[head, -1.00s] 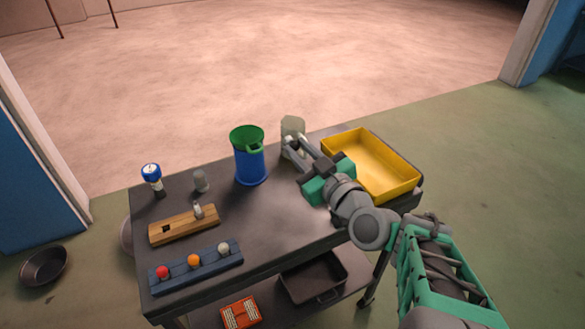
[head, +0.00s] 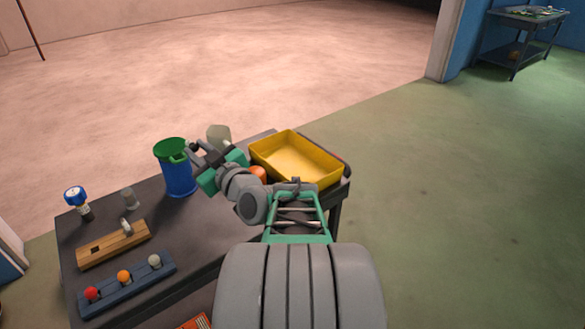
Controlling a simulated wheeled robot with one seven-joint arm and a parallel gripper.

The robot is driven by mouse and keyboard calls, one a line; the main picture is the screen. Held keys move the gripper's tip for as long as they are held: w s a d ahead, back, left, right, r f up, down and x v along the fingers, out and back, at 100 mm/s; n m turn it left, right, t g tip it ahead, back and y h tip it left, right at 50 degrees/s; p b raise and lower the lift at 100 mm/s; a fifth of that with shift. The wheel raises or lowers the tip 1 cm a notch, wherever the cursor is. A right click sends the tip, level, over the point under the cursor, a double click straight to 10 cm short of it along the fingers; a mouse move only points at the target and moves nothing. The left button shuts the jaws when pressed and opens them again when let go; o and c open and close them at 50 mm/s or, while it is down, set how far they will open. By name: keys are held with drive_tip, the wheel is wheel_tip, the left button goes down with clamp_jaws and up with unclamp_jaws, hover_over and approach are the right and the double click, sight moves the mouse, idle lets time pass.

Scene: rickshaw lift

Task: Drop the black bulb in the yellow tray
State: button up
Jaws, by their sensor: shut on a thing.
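My gripper (head: 193,152) is over the back part of the dark table, beside the green rim of the blue bin and left of the yellow tray. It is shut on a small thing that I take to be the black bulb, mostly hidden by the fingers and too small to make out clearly. The yellow tray (head: 262,163) sits at the table's right end, open at the top, and its visible floor looks empty. My arm passes in front of its lower left corner.
A blue bin (head: 179,180) with a green top stands by my gripper, a pale container (head: 218,135) behind it. A wooden block (head: 113,244), a blue rack (head: 130,286) with red, orange and pale bulbs, a grey bulb (head: 130,199) and a blue-topped item (head: 75,198) are on the left.

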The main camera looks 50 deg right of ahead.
drive_tip(key=s+d+m+g+h+b, duration=0.1)
drive_tip(key=s+d+m+g+h, duration=0.3)
drive_tip(key=d, duration=0.9)
drive_tip(key=s+d+m+h+b, duration=0.15)
drive_tip(key=s+d+h, duration=0.35)
drive_tip(key=s+d, duration=0.5)
wheel_tip(320, 180, down, 6)
drive_tip(key=w+d+b, duration=0.2)
drive_tip(key=shift+w+d+f+m+b, duration=0.25)
drive_tip(key=shift+m+b, duration=0.1)
drive_tip(key=shift+m, duration=0.1)
drive_tip(key=o, duration=1)
drive_tip(key=shift+a, duration=0.1)
drive_tip(key=v, duration=0.7)
drive_tip(key=shift+s+a+b, duration=0.25)
drive_tip(key=shift+s+b, duration=0.05)
